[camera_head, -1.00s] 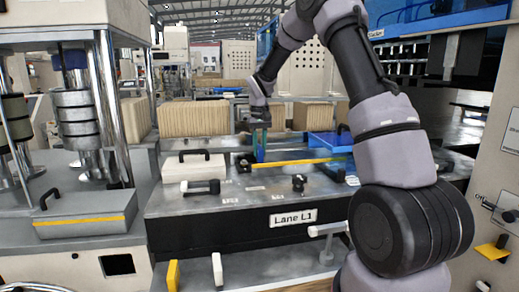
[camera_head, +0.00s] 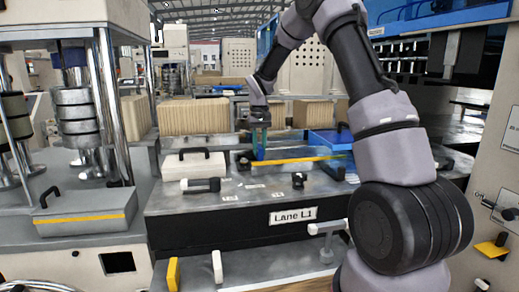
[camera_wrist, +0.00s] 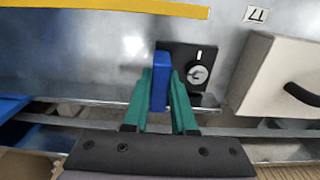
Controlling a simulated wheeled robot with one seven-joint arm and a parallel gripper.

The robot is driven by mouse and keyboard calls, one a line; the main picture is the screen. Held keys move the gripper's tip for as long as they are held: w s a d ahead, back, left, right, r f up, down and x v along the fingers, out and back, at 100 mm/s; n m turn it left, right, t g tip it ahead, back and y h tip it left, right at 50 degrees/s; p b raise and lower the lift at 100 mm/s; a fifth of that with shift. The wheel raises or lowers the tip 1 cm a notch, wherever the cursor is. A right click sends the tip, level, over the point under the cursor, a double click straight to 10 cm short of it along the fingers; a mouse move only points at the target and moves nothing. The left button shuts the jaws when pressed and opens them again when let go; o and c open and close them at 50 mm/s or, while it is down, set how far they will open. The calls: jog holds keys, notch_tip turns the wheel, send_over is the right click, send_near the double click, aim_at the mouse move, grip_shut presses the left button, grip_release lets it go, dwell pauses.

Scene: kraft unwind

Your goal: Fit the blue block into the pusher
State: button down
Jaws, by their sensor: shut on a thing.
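My gripper (camera_wrist: 160,100) has green fingers and is shut on the blue block (camera_wrist: 160,78), which stands upright between them. In the head view my gripper (camera_head: 259,146) points down over the metal deck of Lane L1, at the left end of a yellow strip. In the wrist view a black plate with a round slotted dial (camera_wrist: 198,72) is close beside the block, on its right. I cannot tell whether this plate is part of the pusher, or whether the block touches it. The block's lower end is hidden.
A cream box with a black handle (camera_head: 195,164) stands left of my gripper. A blue box (camera_head: 330,143) lies to the right. The yellow strip (camera_head: 305,161) runs across the deck. A black knob (camera_head: 299,180) and a black-and-white handle (camera_head: 200,185) are at the deck's front.

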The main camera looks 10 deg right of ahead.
jog(key=shift+f, duration=0.55)
dwell(0.9)
jog(key=c, duration=0.6)
grip_release()
jog(key=shift+c, duration=0.2)
notch_tip(320, 180, up, 11)
jog(key=shift+f, duration=0.1)
jog(key=s+d+r+m+t, duration=0.15)
jog(key=s+r, duration=0.25)
jog(key=s, duration=0.4)
jog(key=s+d+r+t+y, duration=0.1)
jog(key=s+d+r+t, duration=0.1)
jog(key=s+r, duration=0.45)
jog(key=s+d+r+m+t, duration=0.1)
jog(key=s+r, duration=0.2)
jog(key=s, duration=0.6)
jog(key=s+d+f+m+t+y, duration=0.1)
jog(key=s+f+t, duration=0.1)
jog(key=s, duration=0.8)
jog(key=shift+d+m+t, duration=0.15)
jog(key=shift+m+t, duration=0.2)
